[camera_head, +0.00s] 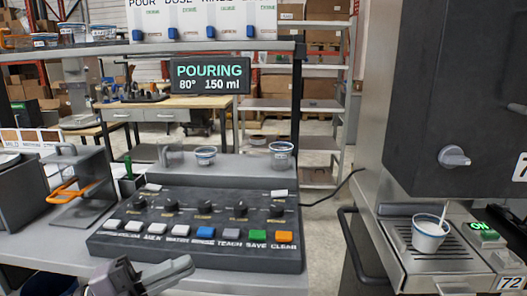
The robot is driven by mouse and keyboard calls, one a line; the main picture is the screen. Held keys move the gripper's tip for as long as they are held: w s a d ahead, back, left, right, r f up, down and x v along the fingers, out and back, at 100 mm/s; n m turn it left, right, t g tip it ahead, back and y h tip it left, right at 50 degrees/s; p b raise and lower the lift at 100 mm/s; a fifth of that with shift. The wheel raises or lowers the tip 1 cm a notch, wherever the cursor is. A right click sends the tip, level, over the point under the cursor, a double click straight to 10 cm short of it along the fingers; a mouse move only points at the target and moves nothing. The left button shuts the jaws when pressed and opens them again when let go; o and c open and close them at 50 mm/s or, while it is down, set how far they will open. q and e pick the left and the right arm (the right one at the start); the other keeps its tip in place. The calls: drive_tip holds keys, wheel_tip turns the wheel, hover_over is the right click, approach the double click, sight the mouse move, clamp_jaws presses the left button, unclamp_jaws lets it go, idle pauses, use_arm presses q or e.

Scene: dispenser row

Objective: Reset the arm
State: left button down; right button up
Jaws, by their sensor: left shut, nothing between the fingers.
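My left gripper (150,276) is at the bottom of the head view, in front of the black control panel (120,242). It is shut and empty, with its tips just below the panel's front edge in the picture. Whether it touches the panel cannot be told. My right gripper does not show. The panel has a row of white, blue, grey, green and orange buttons, with knobs behind them. A display (210,77) above reads "POURING 80° 150 ml".
A white cup (430,232) with a stick in it stands on the drip tray of the grey machine (440,100) at right; a green "ON" button (484,234) is beside it. Small cups (281,154) stand behind the panel. An orange-handled item (75,188) is at left.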

use_arm(q)
drive_tip(key=s+a+f+n+t+y+p, duration=0.1)
drive_tip(key=a+f+n+t+y, duration=0.25)
drive_tip(key=f+n+y, duration=0.55)
drive_tip(key=s+a+f+n+t+y+p, duration=0.1)
drive_tip(key=a+f+n+t+y+p, duration=0.2)
drive_tip(key=f+n, duration=0.65)
drive_tip(key=s+f+n+g+y, duration=0.4)
drive_tip(key=s+f+n+g, duration=0.1)
drive_tip(key=s+f, duration=0.6)
drive_tip(key=shift+s+a+f+n, duration=0.25)
drive_tip(key=shift+s+f+n, duration=0.1)
drive_tip(key=shift+f+n, duration=0.25)
